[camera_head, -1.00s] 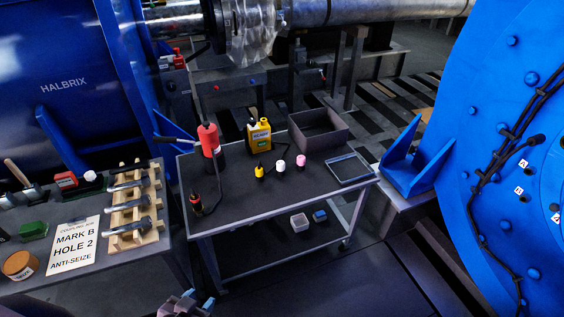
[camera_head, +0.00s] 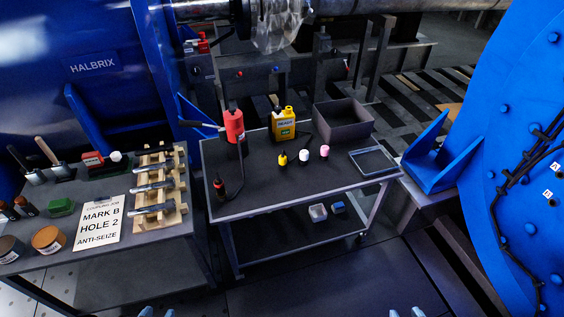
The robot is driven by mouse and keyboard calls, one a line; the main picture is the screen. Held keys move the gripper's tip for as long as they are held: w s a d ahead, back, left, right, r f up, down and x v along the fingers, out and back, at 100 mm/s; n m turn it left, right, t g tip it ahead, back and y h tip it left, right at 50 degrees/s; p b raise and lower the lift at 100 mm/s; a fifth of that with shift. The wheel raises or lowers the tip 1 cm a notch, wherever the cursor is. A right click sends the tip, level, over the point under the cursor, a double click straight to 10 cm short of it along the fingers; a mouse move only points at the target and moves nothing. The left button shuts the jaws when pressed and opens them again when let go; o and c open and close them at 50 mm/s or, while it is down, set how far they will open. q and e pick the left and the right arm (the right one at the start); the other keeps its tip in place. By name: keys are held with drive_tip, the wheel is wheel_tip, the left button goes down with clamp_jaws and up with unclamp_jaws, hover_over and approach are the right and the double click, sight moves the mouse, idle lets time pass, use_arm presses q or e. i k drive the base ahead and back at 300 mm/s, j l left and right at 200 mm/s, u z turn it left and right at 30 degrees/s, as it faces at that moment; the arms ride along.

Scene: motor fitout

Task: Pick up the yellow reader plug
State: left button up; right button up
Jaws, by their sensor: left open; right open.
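The small yellow plug (camera_head: 282,159) with a dark top stands on the dark cart top, left of a white plug (camera_head: 304,155) and a pink plug (camera_head: 325,152). My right gripper (camera_head: 407,312) also shows only fingertips at the bottom edge, apart. Both are well short of the cart and touch nothing visible.
The cart (camera_head: 260,195) also carries a red pump bottle (camera_head: 234,127), a black-red handheld tool (camera_head: 219,189), a dark open bin (camera_head: 343,123) and a flat tray (camera_head: 373,160). A bench with bolts and a sign (camera_head: 99,221) is at left. Blue machine housing (camera_head: 520,190) stands at right.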

sight(282, 159)
drive_tip(key=z, duration=1.8)
drive_tip(key=i+j, duration=0.4)
drive_tip(key=i, duration=0.2)
drive_tip(key=i+j+u, duration=0.15)
drive_tip(key=i+j, duration=0.15)
drive_tip(key=i, duration=0.15)
drive_tip(key=i+u, duration=0.1)
drive_tip(key=u, duration=1.6)
